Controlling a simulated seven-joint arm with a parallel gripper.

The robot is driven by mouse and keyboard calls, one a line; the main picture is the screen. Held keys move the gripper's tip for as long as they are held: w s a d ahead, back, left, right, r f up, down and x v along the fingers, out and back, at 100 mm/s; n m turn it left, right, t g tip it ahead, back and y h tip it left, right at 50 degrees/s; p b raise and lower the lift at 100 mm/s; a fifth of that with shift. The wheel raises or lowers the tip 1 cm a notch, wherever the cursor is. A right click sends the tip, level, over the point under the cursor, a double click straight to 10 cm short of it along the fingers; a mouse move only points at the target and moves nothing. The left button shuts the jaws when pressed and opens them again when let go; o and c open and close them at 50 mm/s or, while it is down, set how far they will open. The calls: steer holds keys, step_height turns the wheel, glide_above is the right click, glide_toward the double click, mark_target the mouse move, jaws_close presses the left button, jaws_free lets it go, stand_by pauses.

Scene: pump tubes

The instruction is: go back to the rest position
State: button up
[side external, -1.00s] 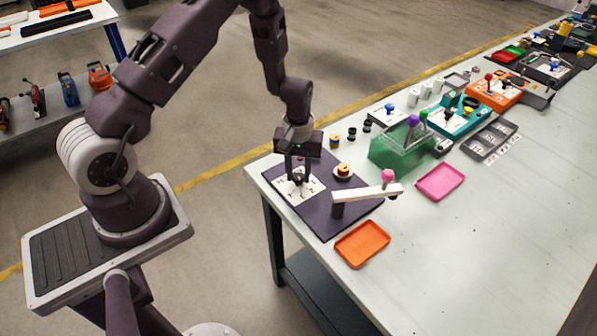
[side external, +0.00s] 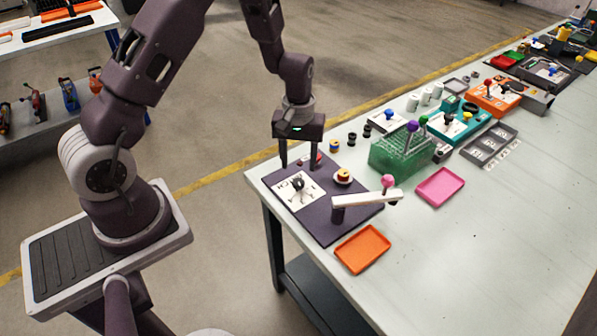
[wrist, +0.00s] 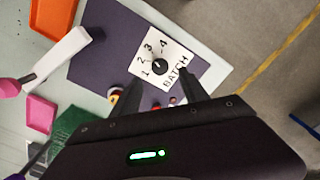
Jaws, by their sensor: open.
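My gripper (side external: 300,165) is open and empty, pointing down above the dark purple mat (side external: 318,226) at the table's near corner. Its two fingers are spread apart, and it also shows in the wrist view (wrist: 165,92). Below it on the mat is a white dial card (wrist: 176,48) with the numbers 1 to 4, the word BATCH and a black knob (wrist: 159,66). The card also shows in the side view (side external: 301,197). The fingers are apart from the knob.
A white lever arm with a pink ball (side external: 388,182) reaches over the mat's right side. An orange tray (side external: 362,249), a pink tray (side external: 440,187) and a green rack (side external: 400,158) stand nearby. Small spools (side external: 335,146) lie behind the mat. The space above the mat is open.

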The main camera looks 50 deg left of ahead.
steer(key=shift+r, duration=0.4)
steer(key=s+d+r+m+t, duration=0.1)
steer(key=s+d+r+m, duration=0.15)
steer(key=r, duration=0.65)
steer(key=s+d+r+m+t, duration=0.1)
steer(key=s+d+r+t, duration=0.15)
steer(key=r, duration=0.65)
steer(key=s+d+r+m, duration=0.1)
steer(key=s+r, duration=0.2)
steer(key=s, duration=0.3)
steer(key=s+d+r+m+t, duration=0.1)
steer(key=s+r+m, duration=0.1)
steer(key=s, duration=0.3)
steer(key=s+d+r+m+t, duration=0.1)
steer(key=s+r+m, duration=0.1)
steer(key=s, duration=0.4)
steer(key=shift+s+d+r, duration=0.3)
steer(key=shift+r, duration=0.5)
